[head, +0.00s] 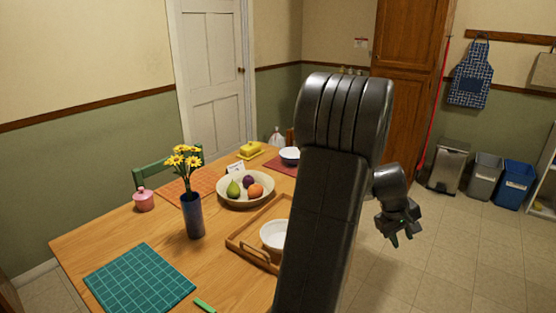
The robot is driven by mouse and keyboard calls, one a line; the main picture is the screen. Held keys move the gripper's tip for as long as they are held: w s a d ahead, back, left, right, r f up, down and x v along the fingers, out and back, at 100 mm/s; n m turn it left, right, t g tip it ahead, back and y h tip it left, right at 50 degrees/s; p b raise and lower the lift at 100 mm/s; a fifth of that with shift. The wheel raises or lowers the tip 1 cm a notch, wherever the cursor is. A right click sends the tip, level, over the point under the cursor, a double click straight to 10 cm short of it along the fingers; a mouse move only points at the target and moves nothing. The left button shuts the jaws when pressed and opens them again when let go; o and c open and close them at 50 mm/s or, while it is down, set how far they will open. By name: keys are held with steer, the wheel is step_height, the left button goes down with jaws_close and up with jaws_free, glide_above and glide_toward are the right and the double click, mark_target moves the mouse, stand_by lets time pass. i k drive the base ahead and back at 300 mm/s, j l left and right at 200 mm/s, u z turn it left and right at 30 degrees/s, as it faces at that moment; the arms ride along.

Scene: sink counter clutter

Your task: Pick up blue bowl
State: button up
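A small bowl (290,155), pale inside with a bluish outside, sits on a red mat at the far side of the wooden table. Its right part is hidden behind my arm. A white bowl (273,236) sits in a wooden tray nearer to me, partly hidden by my arm. My gripper (402,239) hangs over the floor to the right of the table, apart from both bowls. It is small and dark here, so its opening is unclear.
On the table (218,265) are a fruit bowl (240,201), a vase of yellow flowers (193,215), a pink jar (143,200), a yellow butter dish (249,149) and a teal mat (140,280). Bins (484,178) stand by the right wall. Floor below my gripper is clear.

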mark_target(291, 155)
steer(key=i+l+u, duration=0.15)
steer(key=u, duration=1.3)
steer(key=l+u, duration=0.3)
steer(key=l, duration=0.15)
steer(key=l+u, duration=0.3)
steer(key=k+l+u, duration=0.1)
steer(key=l+u, duration=0.2)
steer(key=l, duration=0.2)
steer(key=k+l+u, duration=0.25)
steer(key=l, duration=0.15)
steer(key=l+u, duration=0.3)
steer(key=k+l, duration=0.2)
steer(key=l, duration=0.25)
steer(key=k+l, duration=0.2)
steer(key=l, duration=0.25)
steer(key=k+l+u, duration=0.1)
steer(key=l, duration=0.3)
steer(key=k+l, duration=0.55)
steer(key=l, duration=0.3)
steer(key=l+u, duration=0.05)
